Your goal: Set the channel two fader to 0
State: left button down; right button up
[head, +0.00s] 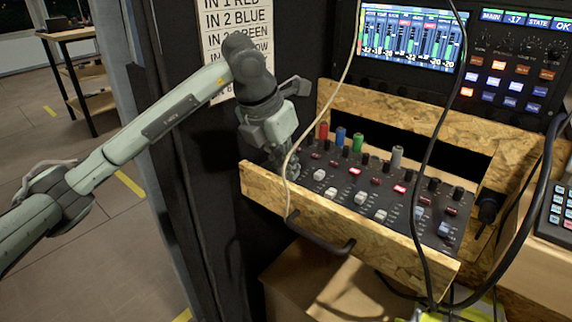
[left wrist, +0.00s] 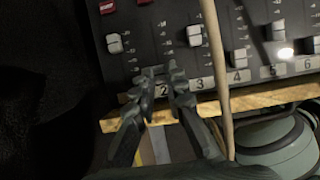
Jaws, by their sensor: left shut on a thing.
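The black mixer panel (head: 345,178) sits in a wooden tray with several pale fader caps along its front. My left gripper (head: 288,168) reaches down at the panel's left end. In the left wrist view its fingers (left wrist: 165,78) are closed together low on the channel two track, just above the label 2 (left wrist: 163,91). They are shut on the channel two fader cap, which they hide. The channel one cap (left wrist: 114,43) is left of the fingers and higher up; the channel three cap (left wrist: 194,35) is to the right and higher. My right gripper is in neither view.
A pale cable (head: 318,115) hangs across the panel and passes right beside my fingers. A dark cable (head: 426,150) crosses farther right. The wooden tray's front rail (head: 340,232) carries a black handle (head: 318,240). Colored plugs stand behind the panel, below a lit meter screen (head: 410,40).

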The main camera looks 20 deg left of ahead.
aim_at(305, 166)
pick_arm(q)
jog(key=w, duration=0.1)
jog(key=w+d, duration=0.1)
jog(key=w, duration=0.2)
jog(key=shift+w+d, duration=0.3)
jog(key=shift+d, duration=0.05)
jog(key=c, duration=1.5)
grip_release()
jog(key=shift+c, duration=0.2)
jog(key=shift+r, duration=0.15)
jog(key=v, duration=1.2)
